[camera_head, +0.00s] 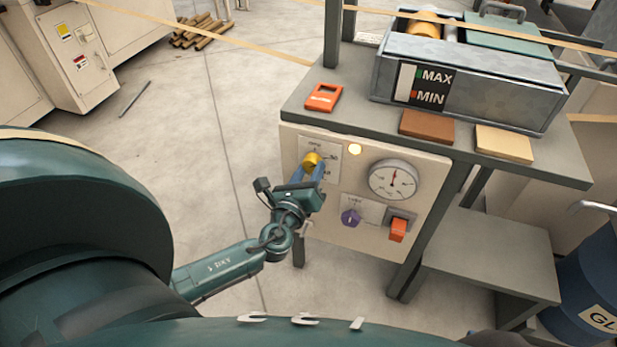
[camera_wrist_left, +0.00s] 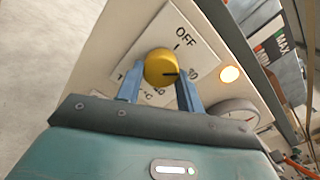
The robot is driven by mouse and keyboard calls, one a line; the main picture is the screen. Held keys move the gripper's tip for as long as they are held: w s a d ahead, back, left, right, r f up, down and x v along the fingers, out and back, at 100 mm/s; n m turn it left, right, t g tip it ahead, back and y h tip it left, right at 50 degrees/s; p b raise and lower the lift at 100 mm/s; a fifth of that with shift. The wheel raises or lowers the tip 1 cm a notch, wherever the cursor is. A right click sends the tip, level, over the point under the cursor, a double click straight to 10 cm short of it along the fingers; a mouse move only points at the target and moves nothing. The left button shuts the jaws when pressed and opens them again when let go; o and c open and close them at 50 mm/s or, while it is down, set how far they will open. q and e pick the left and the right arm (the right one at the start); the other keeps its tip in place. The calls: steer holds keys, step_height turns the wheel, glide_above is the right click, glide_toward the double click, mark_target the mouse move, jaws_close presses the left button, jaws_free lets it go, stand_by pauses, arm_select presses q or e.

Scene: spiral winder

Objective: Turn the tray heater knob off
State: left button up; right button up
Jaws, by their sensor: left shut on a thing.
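The yellow knob (camera_head: 311,160) sits on a white dial plate at the upper left of the cream control panel (camera_head: 345,232). My left gripper (camera_head: 309,173) reaches it from below, its blue fingers on either side of the knob. In the left wrist view the yellow knob (camera_wrist_left: 161,67) is between the two fingertips of my left gripper (camera_wrist_left: 160,88), which is shut on it. The knob's dark mark points right, towards the "30" label; "OFF" is printed above the knob. The lower dial markings are partly hidden by the fingers. My right gripper is not in view.
Above, the grey bench (camera_head: 470,148) overhangs the panel and carries a metal tray (camera_head: 500,92).

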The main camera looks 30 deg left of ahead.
arm_select(q)
steer(key=n+b, duration=0.1)
steer(key=n, duration=0.2)
steer(key=shift+d+f+b, duration=0.1)
steer(key=shift+f+b, duration=0.05)
steer(key=shift+b, duration=0.25)
steer(key=shift+n+b, duration=0.55)
steer(key=shift+n, duration=0.25)
steer(key=shift+r+n+b, duration=0.2)
steer(key=shift+n+b, duration=0.8)
steer(key=shift+n, duration=1.2)
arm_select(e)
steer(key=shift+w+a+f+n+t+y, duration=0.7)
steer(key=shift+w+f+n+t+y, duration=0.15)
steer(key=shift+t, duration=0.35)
arm_select(q)
steer(key=o, duration=1)
steer(key=shift+r, duration=0.1)
steer(key=b+v, duration=0.2)
steer(key=v, duration=1.1)
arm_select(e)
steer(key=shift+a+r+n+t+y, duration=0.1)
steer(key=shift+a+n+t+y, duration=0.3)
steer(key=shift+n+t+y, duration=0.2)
arm_select(q)
steer(key=shift+s, duration=0.1)
